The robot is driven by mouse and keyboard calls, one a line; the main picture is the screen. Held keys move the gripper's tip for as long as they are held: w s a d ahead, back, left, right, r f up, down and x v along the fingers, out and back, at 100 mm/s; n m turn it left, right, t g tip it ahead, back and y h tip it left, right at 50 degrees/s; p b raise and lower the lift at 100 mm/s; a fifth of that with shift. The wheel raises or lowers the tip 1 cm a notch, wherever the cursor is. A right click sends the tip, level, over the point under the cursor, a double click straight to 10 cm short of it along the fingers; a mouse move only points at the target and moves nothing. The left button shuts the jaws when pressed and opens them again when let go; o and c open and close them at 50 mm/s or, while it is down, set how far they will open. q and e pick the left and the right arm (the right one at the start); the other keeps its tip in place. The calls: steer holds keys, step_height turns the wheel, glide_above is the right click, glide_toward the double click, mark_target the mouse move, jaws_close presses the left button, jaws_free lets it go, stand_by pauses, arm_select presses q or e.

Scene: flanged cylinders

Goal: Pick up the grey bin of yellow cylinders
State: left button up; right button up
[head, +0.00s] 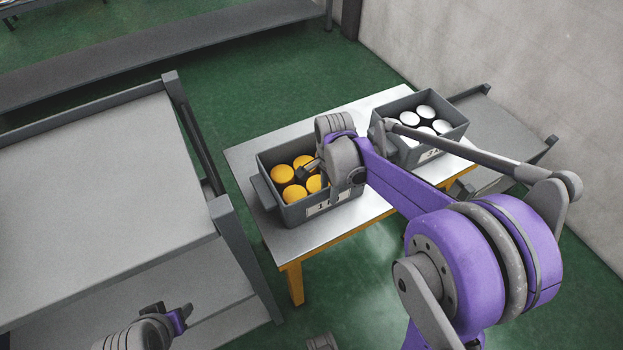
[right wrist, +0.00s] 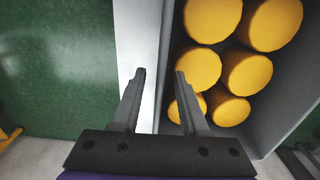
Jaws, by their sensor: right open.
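The grey bin (head: 296,214) of yellow cylinders (head: 294,192) stands upright on the metal-topped table, with a white label on its front. My right gripper (head: 308,171) is over the bin, and its wrist hides the bin's right part. In the right wrist view my right gripper (right wrist: 160,74) is open, with one finger on each side of the bin's near wall (right wrist: 166,62) in the picture. I cannot tell how far the fingertips are above the rim. Several yellow cylinders (right wrist: 248,72) lie beside the right finger. My left gripper (head: 172,318) is at the lower left, away from the bin.
The table (head: 252,158) has bare metal around the bin. A second grey bin (head: 459,133) with white cylinders stands at its right end. A grey bench (head: 90,190) is on the left, with green floor between. Another grey surface (head: 500,135) and a wall are at the right.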

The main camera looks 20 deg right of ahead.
jaws_close()
stand_by(1.4)
